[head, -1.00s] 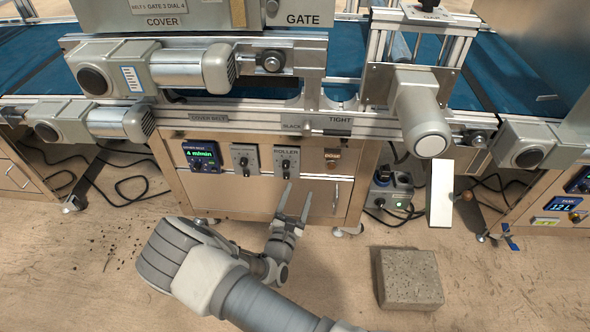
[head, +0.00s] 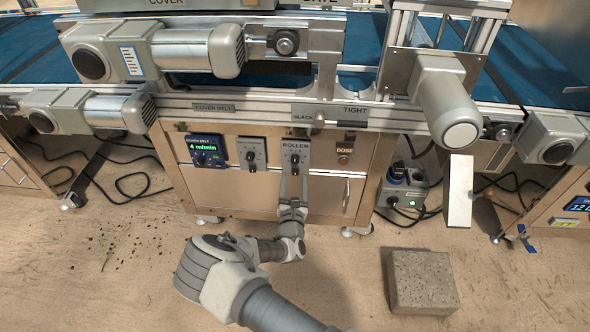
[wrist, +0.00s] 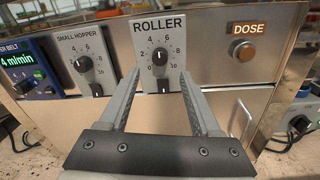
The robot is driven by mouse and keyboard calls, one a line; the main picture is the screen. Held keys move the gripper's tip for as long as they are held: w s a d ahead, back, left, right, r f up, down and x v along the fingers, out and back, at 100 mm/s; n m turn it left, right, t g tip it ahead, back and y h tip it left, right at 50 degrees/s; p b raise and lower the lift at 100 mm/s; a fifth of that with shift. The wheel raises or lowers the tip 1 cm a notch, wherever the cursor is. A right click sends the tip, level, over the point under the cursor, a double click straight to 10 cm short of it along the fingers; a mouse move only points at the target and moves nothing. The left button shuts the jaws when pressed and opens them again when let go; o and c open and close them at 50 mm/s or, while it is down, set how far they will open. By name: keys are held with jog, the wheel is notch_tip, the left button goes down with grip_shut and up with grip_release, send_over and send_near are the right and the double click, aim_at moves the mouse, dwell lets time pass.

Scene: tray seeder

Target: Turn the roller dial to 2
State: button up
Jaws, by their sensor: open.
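The roller dial (wrist: 160,57) is a round black knob on a pale plate marked ROLLER, with a scale from 0 to 10 around it. A dark tab with a white mark sits below the knob; I cannot tell the exact setting. The dial also shows in the head view (head: 295,159), on the cabinet front. My gripper (wrist: 160,76) is open and empty, its fingertips in front of the plate, one to each side of the dial's lower part. In the head view my gripper (head: 292,182) is just below the dial and partly overlaps the plate.
The small hopper dial (wrist: 82,64) is close on the left, with the feeder belt display (head: 206,151) beyond it. The DOSE button (wrist: 242,50) is on the right. A motor (head: 446,105) juts out above right. A stone block (head: 421,281) lies on the floor.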

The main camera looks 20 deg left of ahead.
aim_at(295, 162)
jog(key=b+x, duration=0.2)
jog(key=x, duration=0.5)
grip_shut()
